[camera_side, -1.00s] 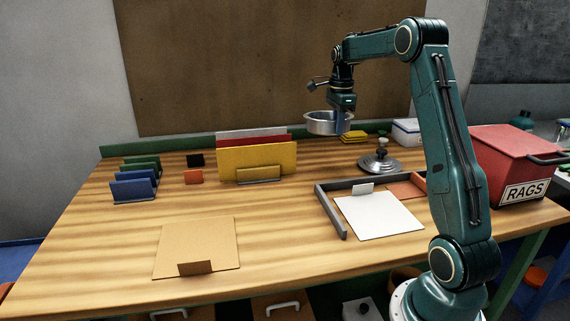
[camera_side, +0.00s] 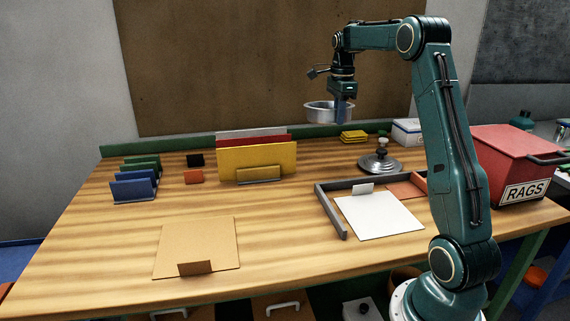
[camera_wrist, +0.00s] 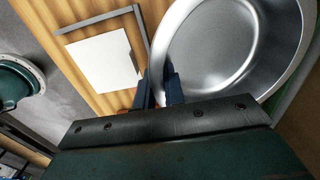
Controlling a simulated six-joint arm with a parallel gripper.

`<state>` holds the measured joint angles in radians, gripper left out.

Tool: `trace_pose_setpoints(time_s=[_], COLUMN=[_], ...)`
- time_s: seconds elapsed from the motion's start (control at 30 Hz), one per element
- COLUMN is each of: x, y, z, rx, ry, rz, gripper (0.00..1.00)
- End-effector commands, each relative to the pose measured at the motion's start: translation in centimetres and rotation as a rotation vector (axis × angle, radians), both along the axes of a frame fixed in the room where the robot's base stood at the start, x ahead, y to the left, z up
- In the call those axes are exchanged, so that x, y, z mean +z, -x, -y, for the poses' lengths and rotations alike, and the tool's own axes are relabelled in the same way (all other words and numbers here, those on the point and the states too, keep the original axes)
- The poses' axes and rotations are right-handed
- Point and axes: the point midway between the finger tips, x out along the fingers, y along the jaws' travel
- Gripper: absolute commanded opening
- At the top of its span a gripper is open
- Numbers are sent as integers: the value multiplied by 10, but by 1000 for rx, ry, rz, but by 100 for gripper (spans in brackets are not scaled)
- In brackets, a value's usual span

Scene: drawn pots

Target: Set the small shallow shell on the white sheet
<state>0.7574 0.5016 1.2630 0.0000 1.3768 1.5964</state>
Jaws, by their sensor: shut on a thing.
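A small shallow silver metal shell (camera_side: 323,112), like an open pan, hangs in the air above the back of the bench. My gripper (camera_side: 340,112) is shut on its right-hand rim. In the wrist view the shell (camera_wrist: 230,45) fills the upper right, its inside empty, with the gripper fingers (camera_wrist: 159,88) at its wall. The white sheet (camera_side: 380,215) lies flat on the bench to the lower right, bare apart from a small white card standing at its back edge. The sheet also shows in the wrist view (camera_wrist: 100,62), apart from the shell.
A grey raised edging (camera_side: 331,212) borders the sheet's left and back. A lid with a knob (camera_side: 380,162) stands behind it, and a red rags bin (camera_side: 510,160) to the right. Yellow, red and grey upright boards (camera_side: 257,160) stand at the back. A tan sheet (camera_side: 197,247) lies front left.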

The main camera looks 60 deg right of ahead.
Motion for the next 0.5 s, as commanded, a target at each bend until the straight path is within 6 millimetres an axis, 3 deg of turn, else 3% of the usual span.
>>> trace_pose_setpoints(time_s=[0.27, 0.5], x=[-4, -13], y=[3, 9], z=[0, -1], rx=[76, 271], ry=[1, 6], rz=[1, 8], gripper=[0, 0])
